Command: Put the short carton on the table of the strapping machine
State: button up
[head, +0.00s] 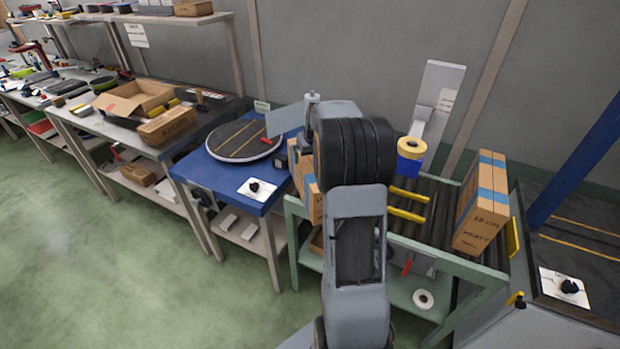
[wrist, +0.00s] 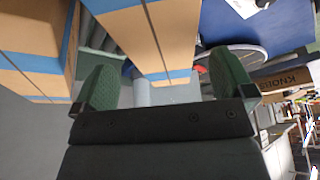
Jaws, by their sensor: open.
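My gripper (wrist: 165,88) shows in the wrist view with its two green-padded fingers apart and nothing shut between them. A brown carton with blue tape (wrist: 155,40) lies just beyond the gap between the fingers; I cannot tell whether they touch it. A second taped carton (wrist: 32,42) is beside the left finger. In the head view my arm hides the gripper and most of the cartons (head: 315,205) at the conveyor's left end. I cannot tell surely which carton is the short one.
The roller conveyor (head: 495,281) has a green frame and yellow bars (head: 407,213). A blue table (head: 205,168) with a round turntable (head: 225,147) stands left of it. A dark-topped machine (head: 570,235) with a blue post is at far right. Green floor at left is clear.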

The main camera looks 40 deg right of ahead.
aim_at(310, 160)
jog(key=shift+p+x, duration=0.3)
jog(key=shift+x, duration=2.2)
jog(key=shift+w, duration=0.1)
jog(key=shift+c, duration=0.4)
jog(key=shift+d, duration=0.1)
jog(key=c, duration=1.5)
jog(key=shift+r, duration=0.1)
jog(key=shift+c, duration=0.8)
jog(key=shift+r, duration=0.15)
